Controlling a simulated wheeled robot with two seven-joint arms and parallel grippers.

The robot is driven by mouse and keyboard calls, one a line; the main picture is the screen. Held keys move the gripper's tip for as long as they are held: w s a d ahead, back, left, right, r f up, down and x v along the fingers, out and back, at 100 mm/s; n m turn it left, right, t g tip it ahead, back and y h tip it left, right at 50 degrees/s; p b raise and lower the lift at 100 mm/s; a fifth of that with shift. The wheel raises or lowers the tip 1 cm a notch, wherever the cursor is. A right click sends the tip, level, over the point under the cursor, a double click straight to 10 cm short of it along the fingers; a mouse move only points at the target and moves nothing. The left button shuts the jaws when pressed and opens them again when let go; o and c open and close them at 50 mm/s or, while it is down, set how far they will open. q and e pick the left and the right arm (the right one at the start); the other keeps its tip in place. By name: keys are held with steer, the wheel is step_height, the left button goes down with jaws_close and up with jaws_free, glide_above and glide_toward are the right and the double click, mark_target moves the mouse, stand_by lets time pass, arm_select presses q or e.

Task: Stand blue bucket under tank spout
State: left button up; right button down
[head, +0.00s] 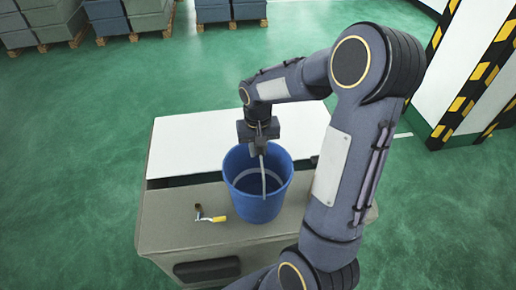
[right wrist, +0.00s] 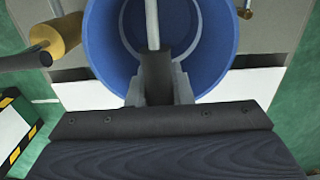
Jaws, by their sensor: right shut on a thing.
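I cannot tell whether the bucket hangs or rests. A small tap-like spout with a yellow lever (head: 212,217) is left of the bucket, apart from it. My left gripper is out of view.
A white flat surface (head: 205,138) lies behind the grey body. A pillar with black and yellow stripes (head: 470,95) is at right. Green floor (head: 75,150) is clear at left.

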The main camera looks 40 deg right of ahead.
steer(key=shift+f, duration=0.2)
steer(key=shift+f, duration=0.2)
steer(key=c, duration=1.3)
jaws_free()
